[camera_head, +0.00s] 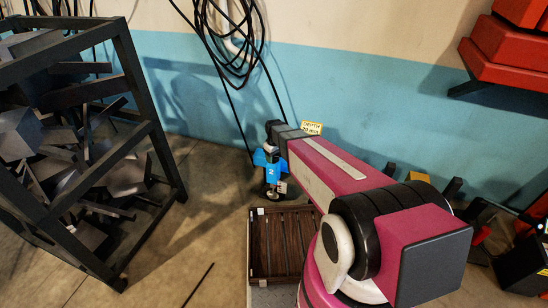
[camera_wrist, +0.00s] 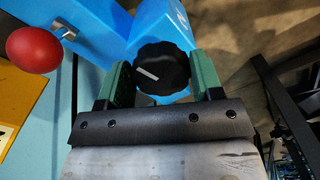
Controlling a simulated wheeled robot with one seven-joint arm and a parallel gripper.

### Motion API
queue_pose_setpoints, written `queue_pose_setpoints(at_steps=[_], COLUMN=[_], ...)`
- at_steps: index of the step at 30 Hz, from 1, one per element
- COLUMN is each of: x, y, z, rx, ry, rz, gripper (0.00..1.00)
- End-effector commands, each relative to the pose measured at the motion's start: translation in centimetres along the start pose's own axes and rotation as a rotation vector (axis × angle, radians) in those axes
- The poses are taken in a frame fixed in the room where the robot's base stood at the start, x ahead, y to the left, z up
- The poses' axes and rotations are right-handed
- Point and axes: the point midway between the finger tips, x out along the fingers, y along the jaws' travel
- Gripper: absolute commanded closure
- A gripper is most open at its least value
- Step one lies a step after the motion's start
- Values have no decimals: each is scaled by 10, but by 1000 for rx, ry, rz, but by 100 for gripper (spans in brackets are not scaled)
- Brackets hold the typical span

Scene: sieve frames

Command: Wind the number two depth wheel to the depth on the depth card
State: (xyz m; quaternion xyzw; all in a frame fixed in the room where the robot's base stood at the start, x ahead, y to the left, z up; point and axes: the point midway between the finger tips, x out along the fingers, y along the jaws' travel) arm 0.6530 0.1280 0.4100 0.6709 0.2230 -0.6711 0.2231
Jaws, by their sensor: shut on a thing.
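The black depth wheel (camera_wrist: 163,69) sits on a blue housing (camera_wrist: 160,25) in the wrist view. It has a scalloped edge and one white mark slanting toward the upper left of its face. My gripper (camera_wrist: 160,76) has its green fingers on either side of the wheel, shut on it. In the head view the blue unit (camera_head: 271,171) bears a white 2, and my arm and gripper hide its upper part. The yellow depth card (camera_head: 312,128) is on the wall behind my arm; it reads DEPTH and a small number, seemingly 20 mm.
A red ball knob (camera_wrist: 33,50) on a metal stem is left of the wheel. A dark slatted tray (camera_head: 280,243) lies below the blue unit. A black-framed scrap cage (camera_head: 120,165) stands at left. Black cables (camera_head: 228,30) hang on the wall. Red boxes (camera_head: 505,60) are upper right.

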Motion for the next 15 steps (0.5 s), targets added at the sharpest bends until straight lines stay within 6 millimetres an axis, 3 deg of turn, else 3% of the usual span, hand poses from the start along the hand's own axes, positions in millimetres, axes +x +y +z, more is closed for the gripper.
queue_pose_setpoints(at_steps=[15], x=[0], y=[2], z=[0], rx=[-333], ry=[1], rz=[0], gripper=[64])
